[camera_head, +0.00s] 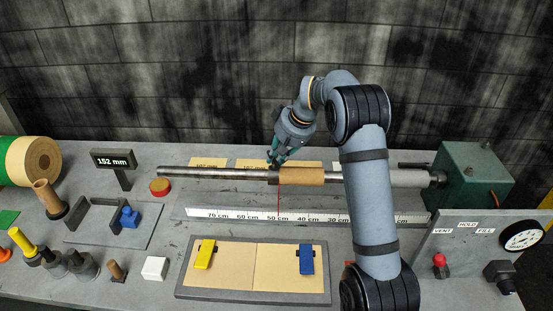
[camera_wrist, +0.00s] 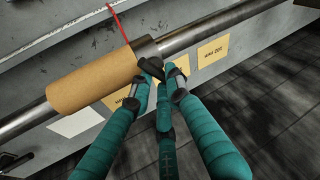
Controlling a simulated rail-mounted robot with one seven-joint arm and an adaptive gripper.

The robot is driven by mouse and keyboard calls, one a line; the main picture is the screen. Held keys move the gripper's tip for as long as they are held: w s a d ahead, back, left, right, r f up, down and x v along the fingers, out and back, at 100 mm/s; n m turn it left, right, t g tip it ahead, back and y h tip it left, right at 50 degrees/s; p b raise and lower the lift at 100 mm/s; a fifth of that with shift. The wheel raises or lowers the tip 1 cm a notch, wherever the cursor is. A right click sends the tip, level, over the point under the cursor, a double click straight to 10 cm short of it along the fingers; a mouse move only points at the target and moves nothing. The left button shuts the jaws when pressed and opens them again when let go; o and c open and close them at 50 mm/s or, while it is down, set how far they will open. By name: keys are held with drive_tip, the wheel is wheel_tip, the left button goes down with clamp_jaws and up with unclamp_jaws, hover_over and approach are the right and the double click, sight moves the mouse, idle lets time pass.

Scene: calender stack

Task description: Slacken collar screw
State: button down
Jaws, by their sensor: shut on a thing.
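A steel shaft (camera_head: 217,172) runs across the bench from the green housing, with a tan cardboard core (camera_head: 301,176) around it. The core also shows in the wrist view (camera_wrist: 90,81). A dark collar (camera_wrist: 147,50) sits around the shaft against the core's end. My gripper (camera_head: 275,158) is at this collar, above and behind the shaft. In the wrist view, my teal-fingered gripper (camera_wrist: 158,77) is shut on a small dark piece at the collar, which looks like the collar screw (camera_wrist: 152,68). The fingers partly hide that piece.
A ruler (camera_head: 250,215) with a red pointer lies in front of the shaft. A board with yellow and blue clips (camera_head: 254,293) is nearer. The green housing (camera_head: 470,176) stands right, a valve panel (camera_head: 470,235) front right. A 152 mm display (camera_head: 113,160) and loose parts are left.

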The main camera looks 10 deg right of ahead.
drive_tip(key=n+p, duration=0.1)
drive_tip(key=n, duration=0.1)
drive_tip(key=n+g+y+p, duration=0.1)
drive_tip(key=shift+w+d+r+n+p, duration=0.15)
drive_tip(key=shift+w+r+n+p, duration=0.15)
drive_tip(key=shift+n, duration=0.1)
drive_tip(key=n+g+p, duration=0.1)
drive_tip(key=n+p, duration=0.1)
drive_tip(key=p, duration=0.2)
drive_tip(key=shift+r+n+y, duration=0.15)
drive_tip(key=shift+n+y, duration=0.15)
drive_tip(key=n+p, duration=0.1)
drive_tip(key=p, duration=0.1)
drive_tip(key=n+g+p, duration=0.1)
drive_tip(key=p, duration=0.1)
drive_tip(key=shift+w+f+n, duration=0.2)
drive_tip(key=shift+f+n, duration=0.05)
drive_tip(key=shift+n, duration=0.15)
drive_tip(key=shift+w+f+n+g+p, duration=0.1)
drive_tip(key=shift+n+g+p, duration=0.3)
drive_tip(key=shift+p, duration=0.45)
drive_tip(key=c, duration=1.6)
unclamp_jaws()
drive_tip(key=shift+o, duration=0.2)
drive_tip(key=shift+f+b, duration=0.2)
drive_tip(key=shift+b, duration=0.25)
